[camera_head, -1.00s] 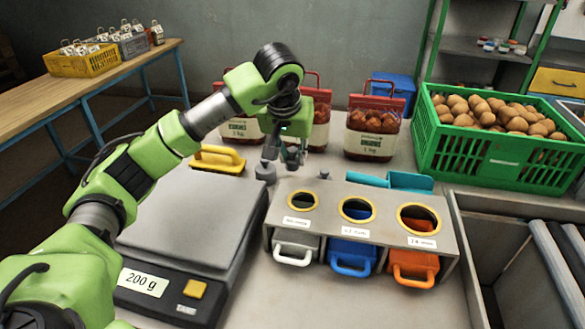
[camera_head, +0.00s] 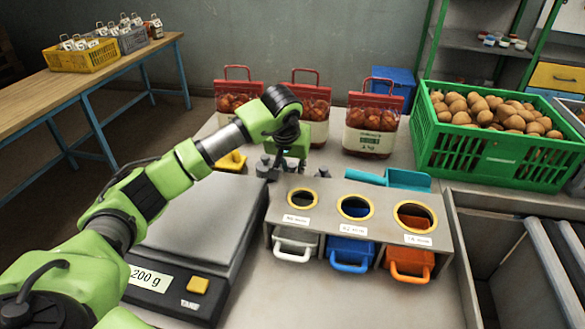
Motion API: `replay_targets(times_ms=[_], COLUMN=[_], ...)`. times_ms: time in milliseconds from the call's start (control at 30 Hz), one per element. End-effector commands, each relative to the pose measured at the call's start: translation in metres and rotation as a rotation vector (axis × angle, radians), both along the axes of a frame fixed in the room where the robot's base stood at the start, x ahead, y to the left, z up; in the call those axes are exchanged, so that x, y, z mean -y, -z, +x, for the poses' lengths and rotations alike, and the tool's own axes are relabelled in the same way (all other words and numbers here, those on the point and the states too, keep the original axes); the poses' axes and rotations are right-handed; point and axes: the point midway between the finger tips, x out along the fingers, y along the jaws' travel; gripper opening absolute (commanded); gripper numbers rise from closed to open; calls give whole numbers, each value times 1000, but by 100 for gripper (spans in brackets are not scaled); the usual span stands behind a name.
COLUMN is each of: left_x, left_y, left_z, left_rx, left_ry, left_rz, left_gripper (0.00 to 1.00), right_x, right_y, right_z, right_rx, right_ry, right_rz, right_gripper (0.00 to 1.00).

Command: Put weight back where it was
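A small grey metal weight (camera_head: 265,168) stands on the table behind the scale's right back corner. A second small grey weight (camera_head: 323,171) stands to its right, behind the bin box. My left gripper (camera_head: 281,167) is low over the table between them, close to the left weight. Its fingers are small and partly hidden by my wrist, so I cannot tell whether they are open or hold anything. The grey scale (camera_head: 195,225) has an empty plate and a "200 g" label (camera_head: 150,278). My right gripper is not in view.
A grey box (camera_head: 290,232) with three yellow-rimmed holes and grey, blue and orange bins stands right of the scale. A green crate (camera_head: 480,150) of potatoes stands right.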

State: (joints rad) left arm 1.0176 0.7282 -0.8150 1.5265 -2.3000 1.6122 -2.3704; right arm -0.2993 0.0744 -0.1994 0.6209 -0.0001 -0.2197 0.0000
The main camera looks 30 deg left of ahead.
Motion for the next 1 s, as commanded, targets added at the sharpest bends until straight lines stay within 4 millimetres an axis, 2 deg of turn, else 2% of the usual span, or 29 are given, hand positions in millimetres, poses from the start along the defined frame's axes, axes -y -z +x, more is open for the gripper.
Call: replay_targets(times_ms=[67,100,133,433,567,1000], left_x=[0,0,0,0,0,9], left_y=[3,3,2,1,-6,-87], left_z=[0,0,0,0,-2,-34], left_rx=[2,1,1,0,2,4], left_ry=[0,0,0,0,0,0], left_rz=[1,0,0,0,1,1], left_gripper=[0,28,30,30,30,30], right_x=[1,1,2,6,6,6], right_y=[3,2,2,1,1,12], right_z=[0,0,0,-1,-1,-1], right_rx=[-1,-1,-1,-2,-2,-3], right_ry=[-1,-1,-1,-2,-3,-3], right_rz=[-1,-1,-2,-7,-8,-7], right_gripper=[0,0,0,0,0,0])
